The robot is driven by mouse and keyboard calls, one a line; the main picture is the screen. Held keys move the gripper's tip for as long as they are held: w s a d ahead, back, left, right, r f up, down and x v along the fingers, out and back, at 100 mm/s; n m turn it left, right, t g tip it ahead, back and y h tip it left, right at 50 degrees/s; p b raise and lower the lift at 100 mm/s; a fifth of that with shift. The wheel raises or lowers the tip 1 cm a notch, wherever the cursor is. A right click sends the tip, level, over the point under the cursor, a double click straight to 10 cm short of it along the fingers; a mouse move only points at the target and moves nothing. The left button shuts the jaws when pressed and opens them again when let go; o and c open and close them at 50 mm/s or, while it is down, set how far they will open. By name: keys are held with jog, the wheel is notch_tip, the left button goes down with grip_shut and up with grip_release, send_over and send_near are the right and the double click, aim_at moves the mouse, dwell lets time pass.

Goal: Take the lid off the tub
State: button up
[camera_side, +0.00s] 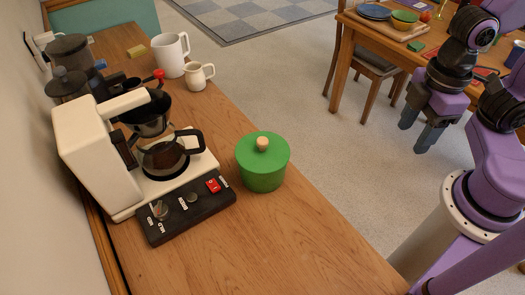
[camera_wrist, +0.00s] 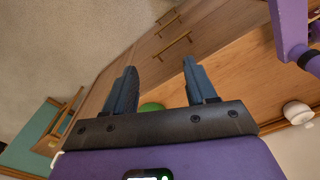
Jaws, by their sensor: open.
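A green tub (camera_side: 263,178) stands upright on the wooden counter, right of the coffee machine. Its green lid (camera_side: 278,148) sits on top, with a round pale wooden knob (camera_side: 262,144) in the middle. In the wrist view a small part of something green (camera_wrist: 151,107) shows between the fingers, mostly hidden by the gripper body; it is probably the tub or its lid. My gripper (camera_side: 418,137) is open and empty, off to the right of the counter and well apart from the tub. Its two spread fingers also show in the wrist view (camera_wrist: 158,80).
A cream coffee machine (camera_side: 93,155) with a glass carafe (camera_side: 165,160) stands left of the tub. A white mug (camera_side: 171,55) and a small jug (camera_side: 197,77) stand behind. The counter (camera_side: 290,240) is clear in front of the tub. A table (camera_side: 345,55) with dishes stands at the back right.

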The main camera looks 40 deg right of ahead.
jog(key=w+a+r+n, duration=0.1)
jog(key=w+a+r, duration=0.5)
jog(key=w+a, duration=0.45)
jog(key=w+a+r+n, duration=0.1)
jog(key=w+a+r, duration=0.4)
jog(key=w+a, duration=0.5)
send_over(262, 140)
notch_tip(262, 140, down, 11)
jog(key=shift+a+f, duration=0.1)
jog(key=shift+s+f, duration=0.1)
jog(key=shift+f, duration=2.8)
grip_shut()
